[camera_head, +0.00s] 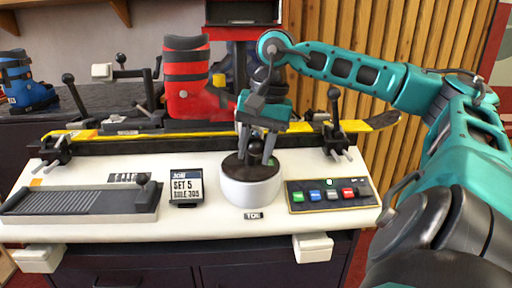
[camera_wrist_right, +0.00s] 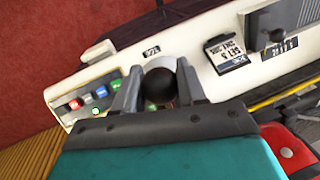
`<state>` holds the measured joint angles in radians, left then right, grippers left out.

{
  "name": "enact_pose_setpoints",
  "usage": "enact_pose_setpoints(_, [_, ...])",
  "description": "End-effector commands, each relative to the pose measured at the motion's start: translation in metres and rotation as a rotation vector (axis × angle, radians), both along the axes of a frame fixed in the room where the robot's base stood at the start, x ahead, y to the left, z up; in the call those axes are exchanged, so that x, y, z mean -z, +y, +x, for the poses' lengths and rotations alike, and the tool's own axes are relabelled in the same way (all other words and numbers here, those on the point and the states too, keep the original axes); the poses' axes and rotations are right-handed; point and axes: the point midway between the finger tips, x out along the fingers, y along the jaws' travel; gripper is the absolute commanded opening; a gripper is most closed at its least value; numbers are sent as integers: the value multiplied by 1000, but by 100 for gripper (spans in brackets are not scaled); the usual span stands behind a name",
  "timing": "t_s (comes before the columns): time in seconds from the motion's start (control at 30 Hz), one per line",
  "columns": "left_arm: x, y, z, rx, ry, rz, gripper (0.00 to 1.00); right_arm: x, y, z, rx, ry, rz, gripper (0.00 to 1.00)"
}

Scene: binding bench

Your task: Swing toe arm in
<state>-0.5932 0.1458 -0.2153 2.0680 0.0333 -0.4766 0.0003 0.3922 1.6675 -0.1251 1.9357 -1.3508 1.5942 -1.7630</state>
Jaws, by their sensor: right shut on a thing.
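A white round housing (camera_head: 250,190) with a dark top stands on the bench front, behind a small label (camera_head: 253,216) that seems to read TOE. A dark ball knob (camera_wrist_right: 159,88) rises from it. My right gripper (camera_head: 257,145) reaches down over the housing, its two fingers on either side of the knob and shut on it. The toe arm itself cannot be told apart from the knob and dark top. My left gripper is out of view.
A button panel (camera_head: 330,195) lies right of the housing. A small sign (camera_head: 186,187) reading SET 5, SOLE 305 and a ribbed slider unit (camera_head: 85,200) lie left. Black clamps (camera_head: 336,135) hold the ski. A blue boot (camera_head: 28,85) stands far left.

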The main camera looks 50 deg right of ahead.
Motion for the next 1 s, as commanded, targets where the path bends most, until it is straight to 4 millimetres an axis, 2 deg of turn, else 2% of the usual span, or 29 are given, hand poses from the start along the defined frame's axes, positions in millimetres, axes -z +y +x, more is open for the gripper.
enact_pose_setpoints(0.33, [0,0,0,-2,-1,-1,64,2,0,-2,-6,15,0,0])
enact_pose_setpoints(0.37, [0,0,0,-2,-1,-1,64,2,0,-2,-5,15,0,43])
enact_pose_setpoints(0.6, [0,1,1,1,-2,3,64,1,0,-2,-3,10,-1,64])
enact_pose_setpoints(0.87, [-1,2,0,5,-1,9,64,-2,-1,-1,-1,5,-1,64])
enact_pose_setpoints(1.0, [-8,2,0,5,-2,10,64,-18,-2,-3,0,4,0,64])
